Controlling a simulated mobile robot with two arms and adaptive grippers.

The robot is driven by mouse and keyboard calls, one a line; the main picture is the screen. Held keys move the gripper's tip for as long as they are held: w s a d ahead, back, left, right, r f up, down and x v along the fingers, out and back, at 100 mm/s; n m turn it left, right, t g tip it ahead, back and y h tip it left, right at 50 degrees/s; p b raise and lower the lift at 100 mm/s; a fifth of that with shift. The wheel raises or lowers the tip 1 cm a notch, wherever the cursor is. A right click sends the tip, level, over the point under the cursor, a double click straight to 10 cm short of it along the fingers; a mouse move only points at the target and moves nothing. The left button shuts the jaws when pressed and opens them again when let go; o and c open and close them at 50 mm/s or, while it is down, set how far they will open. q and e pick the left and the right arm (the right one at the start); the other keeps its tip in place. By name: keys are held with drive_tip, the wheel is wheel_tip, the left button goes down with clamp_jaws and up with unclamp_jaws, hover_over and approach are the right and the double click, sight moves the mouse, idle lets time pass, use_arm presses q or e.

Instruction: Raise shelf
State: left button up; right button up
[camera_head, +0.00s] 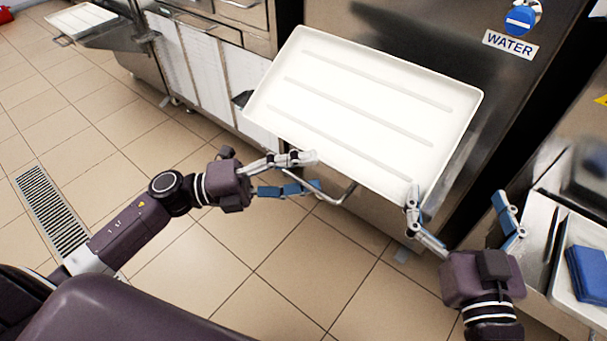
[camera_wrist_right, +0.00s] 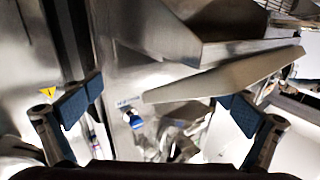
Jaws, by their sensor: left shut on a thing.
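The shelf (camera_head: 365,100) is a white tray-like panel with raised ribs, tilted in front of the steel machine. In the right wrist view, a pale slab (camera_wrist_right: 225,76) that looks like the shelf appears nearly edge-on. A bent metal bar (camera_head: 345,197) shows just below that edge. My right gripper (camera_head: 458,200) is open and empty, one finger by the shelf's near right corner; whether it touches is unclear.
The steel machine front (camera_head: 405,45) with a blue WATER knob (camera_head: 520,20) stands behind the shelf. At right, a counter holds a tray with a blue cloth-like item (camera_head: 588,272). Steel cabinets (camera_head: 205,60) line the back left. Tiled floor at left is clear around a drain grate (camera_head: 50,212).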

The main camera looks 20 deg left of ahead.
use_arm(q)
drive_tip(key=shift+w+a+r, duration=0.1)
drive_tip(key=shift+w+r, duration=0.15)
drive_tip(key=shift+r, duration=0.4)
drive_tip(key=c, duration=0.5)
use_arm(e)
drive_tip(key=shift+d+r, duration=0.1)
drive_tip(key=shift+r, duration=0.3)
use_arm(q)
drive_tip(key=v, duration=0.6)
drive_tip(key=f+b+v, duration=0.1)
drive_tip(key=v, duration=0.2)
drive_tip(key=shift+c, duration=0.2)
use_arm(e)
drive_tip(key=shift+w+d+f+t, duration=0.15)
drive_tip(key=shift+w+f+t, duration=0.3)
drive_tip(key=shift+f+t, duration=0.1)
